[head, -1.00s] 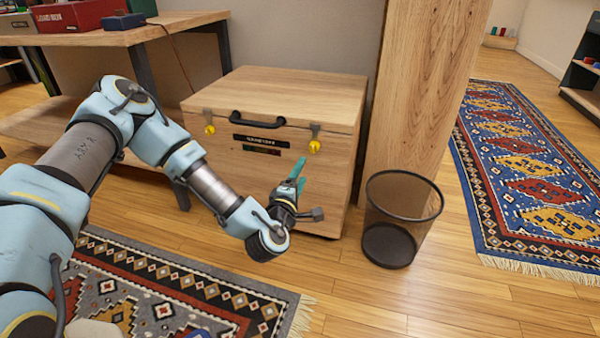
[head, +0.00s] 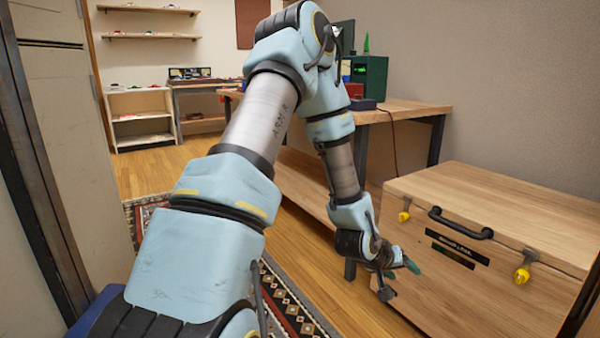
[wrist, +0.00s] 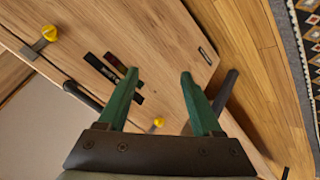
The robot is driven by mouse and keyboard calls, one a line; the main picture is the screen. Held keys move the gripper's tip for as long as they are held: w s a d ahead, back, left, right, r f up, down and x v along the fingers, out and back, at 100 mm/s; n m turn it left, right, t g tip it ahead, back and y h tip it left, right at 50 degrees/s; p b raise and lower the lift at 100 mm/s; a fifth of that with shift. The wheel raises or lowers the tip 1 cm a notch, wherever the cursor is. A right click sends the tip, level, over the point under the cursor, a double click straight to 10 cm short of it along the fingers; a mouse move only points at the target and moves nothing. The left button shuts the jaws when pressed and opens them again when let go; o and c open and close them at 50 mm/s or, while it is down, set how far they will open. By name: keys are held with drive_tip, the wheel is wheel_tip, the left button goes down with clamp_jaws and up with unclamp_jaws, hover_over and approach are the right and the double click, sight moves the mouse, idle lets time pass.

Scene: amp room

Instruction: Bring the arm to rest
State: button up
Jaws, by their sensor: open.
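My gripper (head: 408,265) hangs at the end of my bent arm, in front of the left part of the wooden chest's front in the head view. In the wrist view my gripper (wrist: 160,85) shows two green fingers spread apart with nothing between them. The wooden chest (head: 480,285) has a closed lid, a black handle (head: 460,222) and yellow-tabbed latches (head: 522,275). The chest front (wrist: 165,45) also shows beyond the fingers in the wrist view. I cannot tell the exact gap between fingers and chest.
A wooden workbench (head: 408,108) with a dark green device (head: 368,80) stands behind my arm. A patterned rug (head: 285,305) lies below the arm on the wood floor. A pale panel or door (head: 50,120) is close on the left. Shelves (head: 140,118) stand at the back.

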drive_tip(key=w+a+r+y, duration=0.1)
drive_tip(key=a+r+y, duration=0.2)
drive_tip(key=a, duration=0.7)
drive_tip(key=a+r+y, duration=0.3)
drive_tip(key=a+r, duration=0.1)
drive_tip(key=a, duration=0.6)
drive_tip(key=s+a+r+n+g+y, duration=0.25)
drive_tip(key=s+a+r, duration=0.45)
drive_tip(key=a, duration=0.4)
drive_tip(key=w+p+v, duration=0.3)
drive_tip(key=p+v, duration=1.4)
drive_tip(key=w+a+r+p+v, duration=0.1)
drive_tip(key=w+p+v, duration=0.1)
drive_tip(key=p+v, duration=1.5)
drive_tip(key=shift+w+a+r+m+g+h+p, duration=0.35)
drive_tip(key=shift+w+a+g+p, duration=0.1)
drive_tip(key=shift+a+p, duration=0.3)
drive_tip(key=shift+d, duration=0.1)
